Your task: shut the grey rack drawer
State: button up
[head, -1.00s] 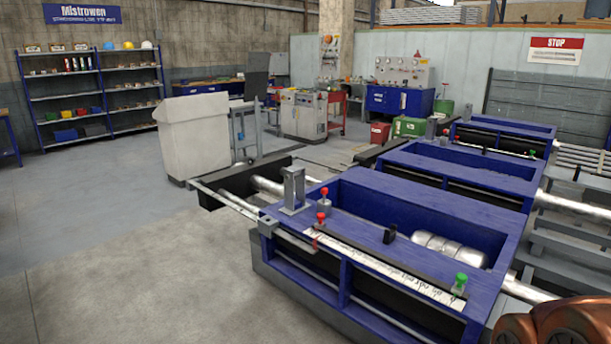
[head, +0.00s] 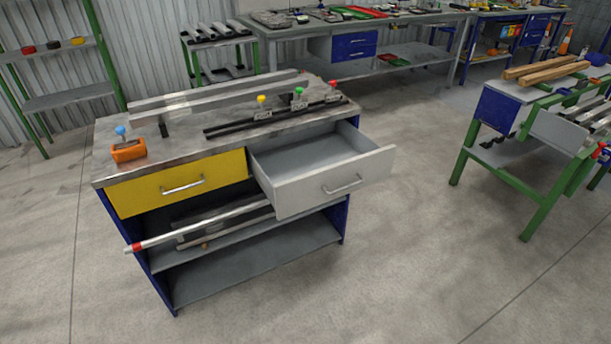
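The grey rack drawer (head: 335,186) is pulled well out of the right side of a blue-framed cabinet (head: 342,218). Its front has a metal bar handle (head: 343,186), and the part of its inside that shows looks empty. A yellow drawer (head: 180,184) beside it on the left is shut. My gripper is not in view.
Metal rails and small coloured knobs sit on the cabinet top (head: 200,146). A red-tipped bar (head: 200,226) sticks out left below the drawers. A green-framed bench (head: 510,178) stands at the right. The floor (head: 400,260) before the grey drawer is clear.

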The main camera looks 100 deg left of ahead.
aim_at(339, 159)
jog(key=u, duration=3.15)
jog(key=i, duration=1.05)
jog(key=u, duration=0.6)
